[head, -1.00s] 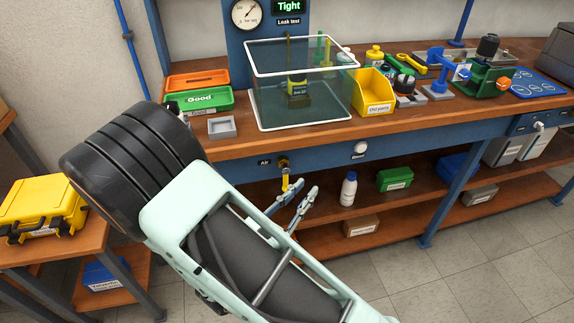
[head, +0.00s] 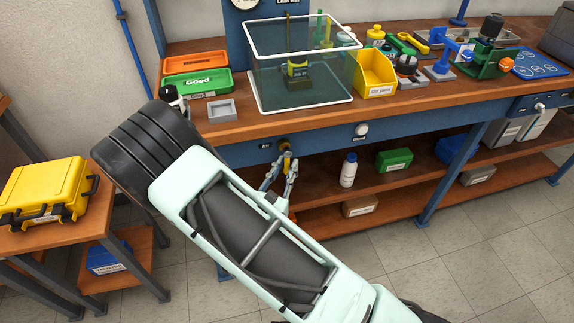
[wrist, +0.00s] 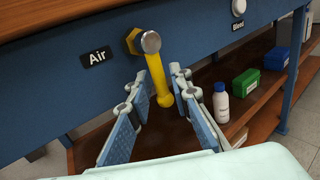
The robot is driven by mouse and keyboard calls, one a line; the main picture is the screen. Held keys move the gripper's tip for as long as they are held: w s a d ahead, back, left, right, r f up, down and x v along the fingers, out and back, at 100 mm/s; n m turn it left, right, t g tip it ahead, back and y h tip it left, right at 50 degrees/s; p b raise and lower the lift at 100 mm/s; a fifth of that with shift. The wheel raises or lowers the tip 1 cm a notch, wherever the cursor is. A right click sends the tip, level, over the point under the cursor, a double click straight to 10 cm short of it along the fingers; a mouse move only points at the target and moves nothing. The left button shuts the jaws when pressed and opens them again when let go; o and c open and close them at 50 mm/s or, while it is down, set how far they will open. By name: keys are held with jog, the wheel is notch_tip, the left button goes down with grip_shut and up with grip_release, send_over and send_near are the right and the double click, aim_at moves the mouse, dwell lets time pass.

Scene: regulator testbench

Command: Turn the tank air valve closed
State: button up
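The tank air valve has a yellow lever handle (wrist: 158,78) on a brass and silver hub (wrist: 146,42), mounted on the blue front rail beside the "Air" label (wrist: 97,57). In the wrist view the handle points down and tilts slightly right. My gripper (wrist: 168,84) is open, with one finger on each side of the handle's lower part. I cannot tell whether either finger touches it. In the head view my gripper (head: 280,176) is below the valve (head: 284,146), and the handle is partly hidden by the fingers.
A white bleed knob (head: 361,130) is on the rail to the right. Below, a shelf (head: 325,211) holds a white bottle (head: 348,170) and a green box (head: 394,160). A glass tank (head: 270,100) stands on the bench above. A yellow case (head: 42,188) sits at left.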

jog(key=shift+w+d, duration=0.15)
jog(key=shift+w, duration=0.35)
grip_shut()
